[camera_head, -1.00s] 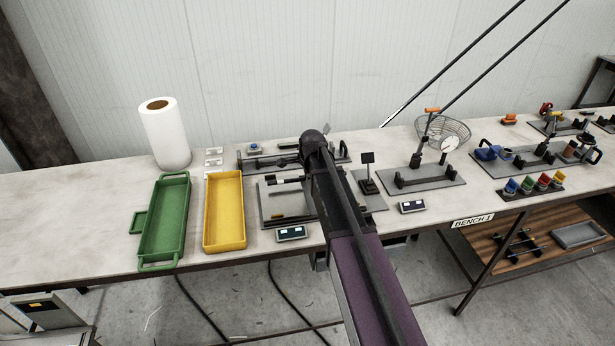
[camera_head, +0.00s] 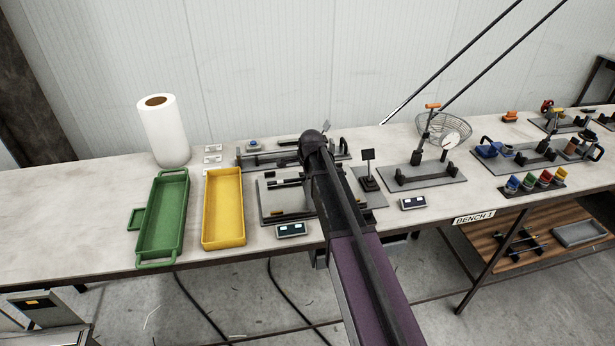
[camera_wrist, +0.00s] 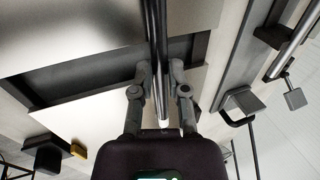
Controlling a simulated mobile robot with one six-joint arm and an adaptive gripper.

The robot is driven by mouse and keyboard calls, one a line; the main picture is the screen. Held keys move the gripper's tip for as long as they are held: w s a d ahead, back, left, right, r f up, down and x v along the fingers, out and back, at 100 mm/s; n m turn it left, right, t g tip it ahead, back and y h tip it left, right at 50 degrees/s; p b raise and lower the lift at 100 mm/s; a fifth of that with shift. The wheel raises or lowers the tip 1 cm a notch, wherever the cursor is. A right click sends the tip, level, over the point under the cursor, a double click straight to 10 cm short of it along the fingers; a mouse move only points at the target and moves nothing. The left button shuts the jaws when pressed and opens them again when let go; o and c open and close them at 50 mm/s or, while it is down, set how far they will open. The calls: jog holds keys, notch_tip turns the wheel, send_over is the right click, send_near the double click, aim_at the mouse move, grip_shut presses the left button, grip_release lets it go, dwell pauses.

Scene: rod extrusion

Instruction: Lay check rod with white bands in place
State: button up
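In the wrist view my gripper (camera_wrist: 160,70) has one finger on each side of a dark, shiny rod (camera_wrist: 157,30). The gap at the fingertips is narrow, and I cannot tell whether they press on the rod. In the head view my arm hides the gripper and part of the grey plate (camera_head: 268,210). Dark bars (camera_head: 287,183) lie at or just above this plate, with a small pale patch at the left. White bands cannot be made out clearly on the rod between the fingers.
A yellow tray (camera_head: 223,241) and a green tray (camera_head: 160,255) stand left of the plate. A small display (camera_head: 291,230) sits in front of it. A dark stand (camera_head: 369,172) and another fixture (camera_head: 425,180) are to the right. A white roll (camera_head: 164,135) stands at the back left.

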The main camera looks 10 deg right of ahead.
jog(key=o, duration=0.5)
notch_tip(320, 180, up, 9)
jog(key=p, duration=0.8)
jog(key=shift+f+p, duration=0.15)
jog(key=shift+p, duration=0.2)
dwell(1.0)
jog(key=s+f+n+g, duration=0.1)
jog(key=s+n, duration=0.5)
jog(key=s, duration=0.3)
jog(key=s+f+n+g+b, duration=0.1)
jog(key=s+n, duration=0.5)
jog(key=s, duration=0.4)
jog(key=s+f+n+g+b, duration=0.1)
jog(key=s+n, duration=0.5)
jog(key=s, duration=0.3)
jog(key=shift+s+a+f+g, duration=0.2)
jog(key=shift+s+a+g, duration=0.05)
jog(key=shift+a+g, duration=0.1)
